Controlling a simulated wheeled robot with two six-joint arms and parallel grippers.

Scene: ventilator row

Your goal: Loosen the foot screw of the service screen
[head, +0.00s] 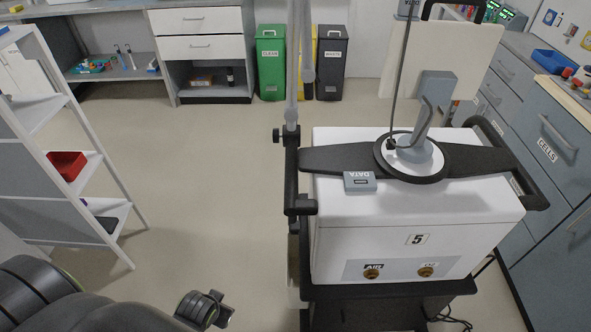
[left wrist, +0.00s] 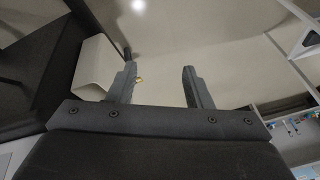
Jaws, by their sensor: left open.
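The service screen (head: 440,60) is a cream panel seen from behind, on a grey bracket (head: 432,100) that rises from a round white foot with a black rim (head: 412,178). The foot sits on top of the white ventilator marked 5 (head: 345,235). A small dark knob or plug (head: 391,145) shows at the foot's left, where a black cable comes down; I cannot tell whether it is the foot screw. My left gripper (head: 218,308) is low, left of the ventilator and apart from it. Its fingers (left wrist: 160,85) are open and empty in the left wrist view. My right gripper is out of view.
A grey DATA box (head: 360,183) sits at the ventilator's top edge. A vertical pole (head: 292,80) stands at its left. Blue-grey cabinets (head: 545,140) are close on the right. A white shelf rack (head: 75,140) stands left; the floor between is clear.

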